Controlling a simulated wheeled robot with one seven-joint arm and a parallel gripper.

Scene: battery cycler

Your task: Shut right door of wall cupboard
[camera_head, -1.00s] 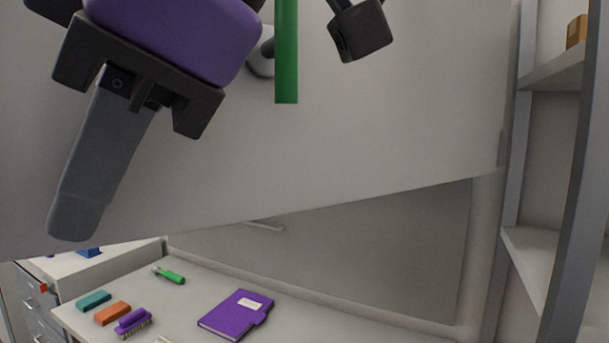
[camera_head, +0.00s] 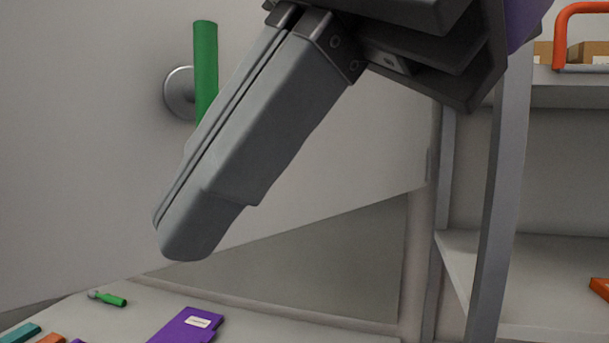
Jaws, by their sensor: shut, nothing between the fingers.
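A large pale panel (camera_head: 80,180), which looks like the open cupboard door, fills the left and middle of the view. Its lower edge slants up to the right. A green bar handle (camera_head: 206,60) stands on its face, with a round grey mount (camera_head: 180,92) beside it. My gripper (camera_head: 187,238) hangs in front of the panel, its fingers together and pointing down and left. It overlaps the lower end of the handle in the picture; I cannot tell whether it touches handle or panel. The cupboard's inside and other door are not visible.
Below is a worktop (camera_head: 260,312) with a purple notebook (camera_head: 180,328), a green-handled tool (camera_head: 110,299), and teal (camera_head: 20,333) and orange (camera_head: 50,339) blocks. A grey shelf rack (camera_head: 500,200) stands at right, with an orange-handled object (camera_head: 562,35) on its upper shelf.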

